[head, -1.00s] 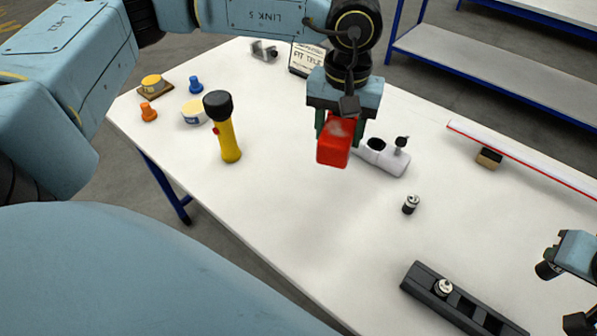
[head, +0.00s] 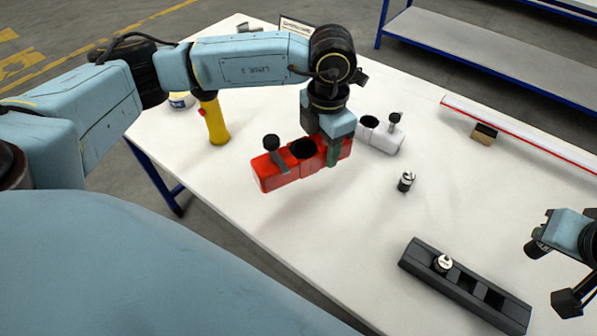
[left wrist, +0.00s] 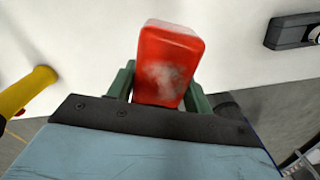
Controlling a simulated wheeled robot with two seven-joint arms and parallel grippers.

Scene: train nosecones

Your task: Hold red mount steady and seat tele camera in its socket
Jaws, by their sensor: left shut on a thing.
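The red mount (head: 276,170) is a long red block with a dark round socket and a black-knobbed clamp on top. My left gripper (head: 331,150) is shut on its right end and holds it above the table, roughly level. In the left wrist view the red mount (left wrist: 168,60) sits between the green fingers. Two small silver-and-black cylinders look like cameras: one (head: 406,181) stands on the table, another (head: 443,263) sits in a dark tray. I cannot tell which is the tele camera. My right gripper (head: 560,255) is at the right edge, its fingers unclear.
A white mount (head: 385,137) with a similar socket and knob stands behind my left gripper. The dark slotted tray (head: 420,262) lies at the front right. A yellow flashlight (head: 215,122) stands at left. A red-edged white strip (head: 520,140) lies at the back right.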

